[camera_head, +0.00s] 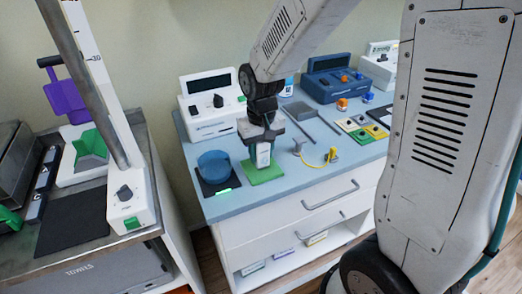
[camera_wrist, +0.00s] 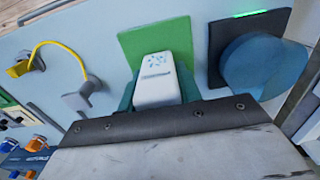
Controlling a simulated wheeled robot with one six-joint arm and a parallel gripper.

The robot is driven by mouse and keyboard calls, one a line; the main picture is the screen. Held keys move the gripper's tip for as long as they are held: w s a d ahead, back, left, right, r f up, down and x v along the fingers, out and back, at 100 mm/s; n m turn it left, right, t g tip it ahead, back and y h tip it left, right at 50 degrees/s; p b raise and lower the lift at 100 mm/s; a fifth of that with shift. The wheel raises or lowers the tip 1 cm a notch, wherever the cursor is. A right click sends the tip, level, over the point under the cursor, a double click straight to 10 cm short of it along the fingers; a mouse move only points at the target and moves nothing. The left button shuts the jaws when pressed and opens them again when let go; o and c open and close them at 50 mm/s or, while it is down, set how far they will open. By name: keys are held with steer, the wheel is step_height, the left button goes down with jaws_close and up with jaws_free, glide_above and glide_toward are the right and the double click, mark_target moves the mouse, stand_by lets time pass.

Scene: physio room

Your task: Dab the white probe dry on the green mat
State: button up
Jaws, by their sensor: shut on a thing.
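The white probe (camera_head: 263,155) is held upright in my gripper (camera_head: 262,141). Its lower end is over the green mat (camera_head: 266,174) on the blue-grey counter top. In the wrist view the probe (camera_wrist: 156,78) shows a white face with small markings, between my gripper's dark green fingers (camera_wrist: 156,95). The green mat (camera_wrist: 135,46) lies beyond it, partly covered by the probe. I cannot tell whether the probe's tip touches the mat.
A blue round container (camera_head: 214,164) on a dark pad with a green light stands just left of the mat. White (camera_head: 210,105) and blue (camera_head: 335,80) devices stand behind. A metal trolley is at the left.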

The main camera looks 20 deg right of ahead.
steer(key=shift+f, duration=0.5)
stand_by(1.2)
steer(key=shift+r, duration=0.1)
steer(key=shift+r, duration=3.45)
steer(key=shift+w, duration=0.1)
